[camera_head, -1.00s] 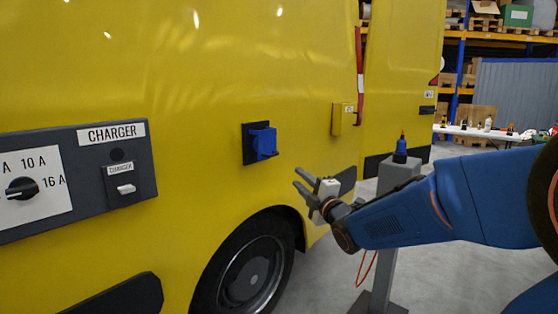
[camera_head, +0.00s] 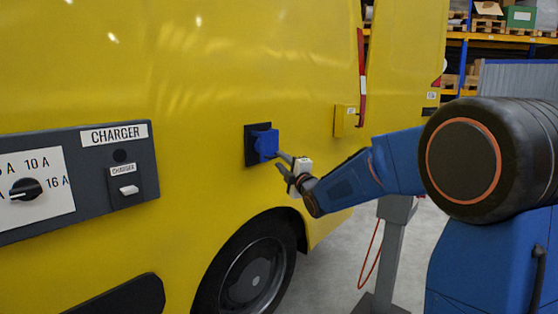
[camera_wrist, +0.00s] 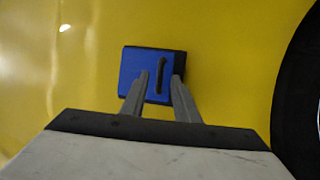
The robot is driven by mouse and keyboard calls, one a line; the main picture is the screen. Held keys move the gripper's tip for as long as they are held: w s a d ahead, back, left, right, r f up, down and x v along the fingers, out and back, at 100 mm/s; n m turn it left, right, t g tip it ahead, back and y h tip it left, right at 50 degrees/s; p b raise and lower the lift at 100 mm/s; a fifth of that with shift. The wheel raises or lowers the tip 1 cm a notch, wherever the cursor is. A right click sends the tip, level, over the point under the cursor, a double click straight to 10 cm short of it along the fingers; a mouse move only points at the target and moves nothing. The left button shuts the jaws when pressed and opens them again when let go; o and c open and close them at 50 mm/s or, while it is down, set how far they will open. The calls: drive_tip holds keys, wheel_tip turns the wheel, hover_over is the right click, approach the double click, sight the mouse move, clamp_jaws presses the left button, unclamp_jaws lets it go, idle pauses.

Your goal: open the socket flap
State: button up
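The blue socket flap (camera_head: 266,144) sits on a dark square plate (camera_head: 250,150) on the yellow van side, and it looks closed. In the wrist view the flap (camera_wrist: 133,72) lies straight ahead, with a dark upright handle (camera_wrist: 162,76) on its face. My gripper (camera_head: 281,162) is just right of the flap in the head view. In the wrist view its two fingers (camera_wrist: 158,82) are apart, their tips on either side of the handle's lower part. I cannot tell whether they touch it.
The charger panel (camera_head: 80,178) with a rotary knob and a switch is on the van at left. A small yellow box (camera_head: 345,120) is on the van to the right. The wheel (camera_head: 250,270) is below. A grey post (camera_head: 388,250) stands behind my arm.

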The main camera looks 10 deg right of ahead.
sight(273, 146)
drive_tip(key=shift+x, duration=1.35)
clamp_jaws()
idle(0.5)
